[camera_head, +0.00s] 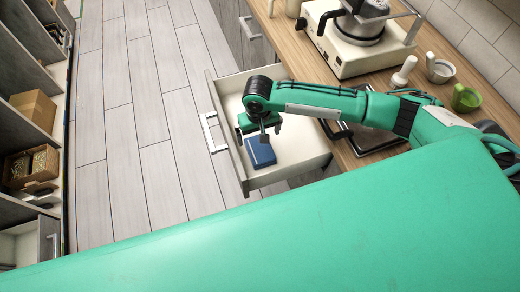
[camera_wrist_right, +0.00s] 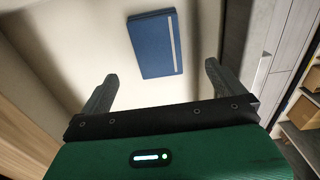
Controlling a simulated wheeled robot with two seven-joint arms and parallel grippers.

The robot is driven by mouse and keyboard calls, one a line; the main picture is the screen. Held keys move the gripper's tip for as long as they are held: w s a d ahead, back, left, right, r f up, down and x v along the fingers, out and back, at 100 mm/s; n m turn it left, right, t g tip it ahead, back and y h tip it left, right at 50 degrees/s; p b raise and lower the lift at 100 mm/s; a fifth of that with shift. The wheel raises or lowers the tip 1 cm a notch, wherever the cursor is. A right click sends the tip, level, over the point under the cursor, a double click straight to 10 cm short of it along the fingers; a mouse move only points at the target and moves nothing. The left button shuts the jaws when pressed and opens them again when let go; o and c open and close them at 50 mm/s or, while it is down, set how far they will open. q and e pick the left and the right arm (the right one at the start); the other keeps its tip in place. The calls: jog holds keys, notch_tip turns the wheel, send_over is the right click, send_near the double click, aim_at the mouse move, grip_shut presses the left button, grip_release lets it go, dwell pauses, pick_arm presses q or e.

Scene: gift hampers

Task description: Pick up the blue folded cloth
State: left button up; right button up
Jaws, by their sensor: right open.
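The blue folded cloth (camera_head: 260,151) lies flat on the bottom of the open drawer (camera_head: 289,173). It is a small dark blue rectangle; in the right wrist view the cloth (camera_wrist_right: 153,44) has a pale stripe near its right edge. My right gripper (camera_head: 262,133) hangs over the drawer, just above the cloth in the head view. In the right wrist view my right gripper (camera_wrist_right: 158,84) has its two fingers wide apart with nothing between them. The cloth is ahead of the fingertips and apart from them. My left gripper is not in view.
The drawer's walls surround the cloth, and its front with a handle (camera_head: 211,131) faces left. The wooden counter (camera_head: 283,33) holds a white appliance (camera_head: 352,50), a pestle (camera_head: 404,71) and a green cup (camera_head: 465,98). Shelves with a cardboard box (camera_head: 33,109) stand at left. The floor between is clear.

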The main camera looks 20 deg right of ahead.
send_over(260, 150)
notch_tip(260, 150, down, 5)
jog(key=shift+a+f, duration=0.15)
jog(key=shift+f, duration=0.05)
jog(key=f+p, duration=0.1)
jog(key=f, duration=0.3)
jog(key=shift+s+d+f+p, duration=0.15)
jog(key=shift+d+f+p, duration=0.05)
jog(key=shift+f+p, duration=0.15)
jog(key=shift+f, duration=0.35)
jog(key=c, duration=1)
